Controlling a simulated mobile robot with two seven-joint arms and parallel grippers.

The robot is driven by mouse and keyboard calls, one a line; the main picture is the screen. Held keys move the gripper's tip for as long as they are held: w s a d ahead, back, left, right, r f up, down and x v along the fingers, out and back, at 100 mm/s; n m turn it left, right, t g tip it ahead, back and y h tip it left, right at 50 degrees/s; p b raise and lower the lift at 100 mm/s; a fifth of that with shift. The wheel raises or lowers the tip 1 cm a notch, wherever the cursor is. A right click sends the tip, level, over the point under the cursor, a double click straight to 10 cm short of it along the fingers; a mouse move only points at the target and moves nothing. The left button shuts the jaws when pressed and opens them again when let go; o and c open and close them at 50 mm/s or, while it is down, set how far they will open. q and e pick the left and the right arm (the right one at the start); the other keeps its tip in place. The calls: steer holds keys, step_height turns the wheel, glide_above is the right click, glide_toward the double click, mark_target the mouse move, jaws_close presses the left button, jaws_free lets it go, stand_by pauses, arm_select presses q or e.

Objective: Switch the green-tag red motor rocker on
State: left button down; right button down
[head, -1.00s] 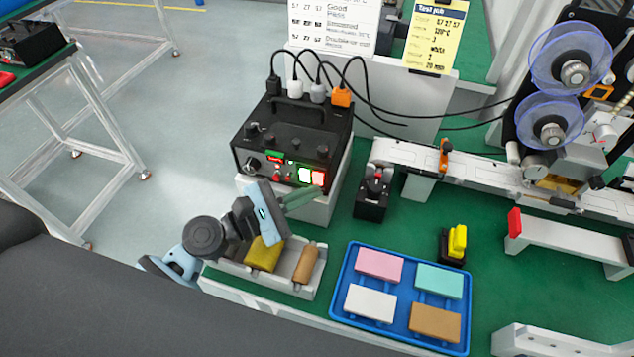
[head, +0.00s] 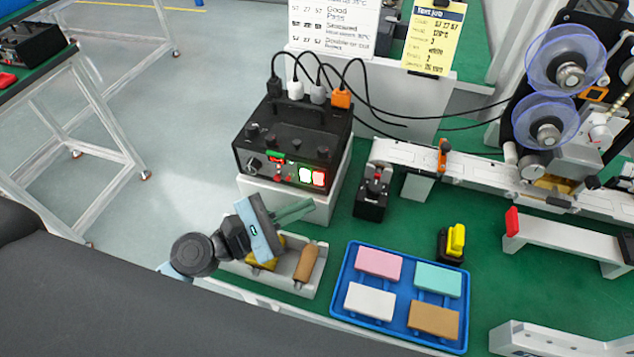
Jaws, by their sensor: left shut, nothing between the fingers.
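The black control box (head: 293,132) stands on a white block, its sloped front panel facing me. On the panel a green tag (head: 276,155) sits at the upper left of the row of controls, and a small red rocker (head: 279,168) shows just below it. I cannot tell the rocker's position at this size. My right gripper is not in view.
A grey tray (head: 308,283) with a yellow sponge and a brown roll lies below my left gripper. A blue tray (head: 388,312) holds several coloured blocks. A small black device (head: 372,195) stands right of the box. Cables rise from the box top.

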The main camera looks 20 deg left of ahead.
arm_select(q)
steer(key=s, duration=0.2)
steer(key=shift+s+r, duration=0.2)
steer(key=shift+s, duration=0.1)
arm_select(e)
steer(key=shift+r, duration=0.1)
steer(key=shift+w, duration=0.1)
